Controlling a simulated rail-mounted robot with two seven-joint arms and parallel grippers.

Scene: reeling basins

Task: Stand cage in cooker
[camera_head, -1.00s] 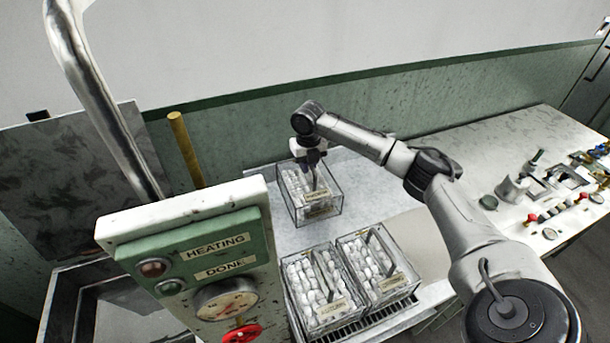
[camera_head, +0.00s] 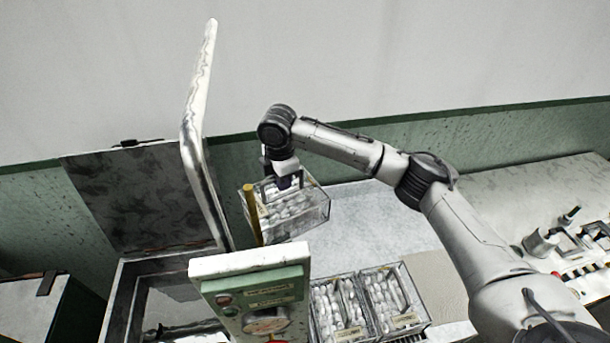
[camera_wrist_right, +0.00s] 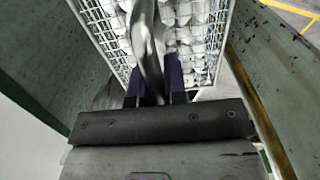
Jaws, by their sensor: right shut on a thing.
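My right gripper (camera_head: 284,178) is shut on the handle of a wire cage (camera_head: 308,212) filled with white cocoons. The cage hangs in the air, slightly tilted, above the pale counter and behind the control box. In the right wrist view the dark fingers (camera_wrist_right: 158,85) close around the metal handle (camera_wrist_right: 147,45), with the mesh cage (camera_wrist_right: 107,28) beyond them. The cooker (camera_head: 122,300) is an open metal tank at the lower left, its lid (camera_head: 135,195) raised at the back. Its inside is partly hidden by the control box. My left gripper is not in view.
The green control box (camera_head: 262,305) and a curved metal pipe (camera_head: 196,130) stand between the cage and the cooker. A yellow rod (camera_head: 251,212) rises by the cage. Two more cocoon cages (camera_head: 395,298) stand on the counter (camera_head: 385,225). Fittings crowd the right bench.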

